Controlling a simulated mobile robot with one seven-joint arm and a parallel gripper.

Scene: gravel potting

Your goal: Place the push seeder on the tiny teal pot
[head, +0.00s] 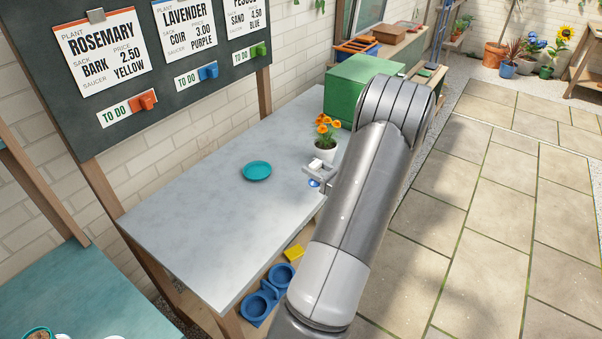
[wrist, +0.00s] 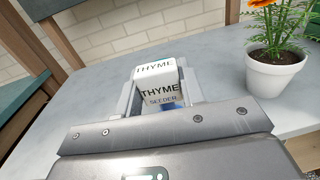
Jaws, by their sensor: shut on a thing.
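My gripper (wrist: 158,92) is shut on the push seeder (wrist: 160,94), a white block lettered "THYME SEEDER" with a bit of blue under it in the wrist view. In the head view my gripper (head: 317,172) is over the right edge of the grey table, and the seeder is small and partly hidden there. A small pot with a teal rim and soil (head: 38,334) is cut off at the bottom left; I cannot tell which is the tiny teal pot.
A white pot with orange flowers (head: 325,152) stands close behind my gripper, and on its right in the wrist view (wrist: 273,74). A green box (head: 358,88) is at the table's far end. Blue pots (head: 258,305) sit below the table. The near tabletop (head: 205,225) is clear.

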